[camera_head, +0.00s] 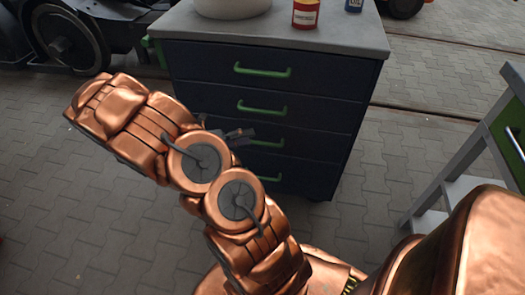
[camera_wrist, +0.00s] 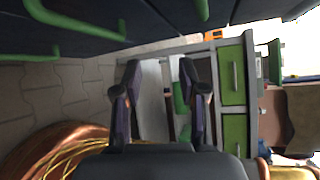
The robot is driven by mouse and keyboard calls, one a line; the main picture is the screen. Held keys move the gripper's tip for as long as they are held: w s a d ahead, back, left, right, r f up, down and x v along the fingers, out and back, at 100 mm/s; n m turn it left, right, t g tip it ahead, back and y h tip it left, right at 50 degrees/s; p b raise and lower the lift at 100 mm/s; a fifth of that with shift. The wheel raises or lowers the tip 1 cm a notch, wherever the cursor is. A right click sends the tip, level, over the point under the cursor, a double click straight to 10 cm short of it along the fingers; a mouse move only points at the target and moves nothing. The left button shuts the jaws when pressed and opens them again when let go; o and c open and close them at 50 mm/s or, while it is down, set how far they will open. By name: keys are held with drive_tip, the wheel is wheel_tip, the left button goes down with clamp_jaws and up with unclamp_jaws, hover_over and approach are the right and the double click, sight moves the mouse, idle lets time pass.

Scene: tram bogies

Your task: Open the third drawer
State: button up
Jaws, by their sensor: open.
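The dark blue drawer cabinet (camera_head: 205,70) stands in the upper middle of the head view, with several drawers stacked, all shut. Each has a green bar handle. The third drawer's handle (camera_head: 268,142) is partly visible just right of my gripper (camera_head: 240,134); the lowest handle (camera_head: 268,175) is partly covered by my arm. In the wrist view my gripper (camera_wrist: 160,72) is open, with nothing between its fingers. Green handles (camera_wrist: 72,22) on the dark drawer fronts show at upper left there, outside the fingers. I cannot tell which drawers they belong to.
The cabinet's grey top (camera_head: 345,38) carries a white round container (camera_head: 232,6), a red and yellow can (camera_head: 305,14) and a blue can (camera_head: 354,5). A bogie wheel (camera_head: 65,40) is at upper left. Paved floor is clear at left.

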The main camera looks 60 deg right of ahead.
sight(260, 144)
wheel_tip(260, 144, down, 10)
drive_tip(key=w+d+n+t+h+b, duration=0.1)
drive_tip(key=w+d+n+h+b, duration=0.15)
drive_tip(key=n, duration=0.35)
drive_tip(key=shift+y, duration=0.35)
drive_tip(key=shift+b+x, duration=1.15)
drive_tip(key=shift+x, duration=2.75)
drive_tip(key=shift+w, duration=0.2)
clamp_jaws()
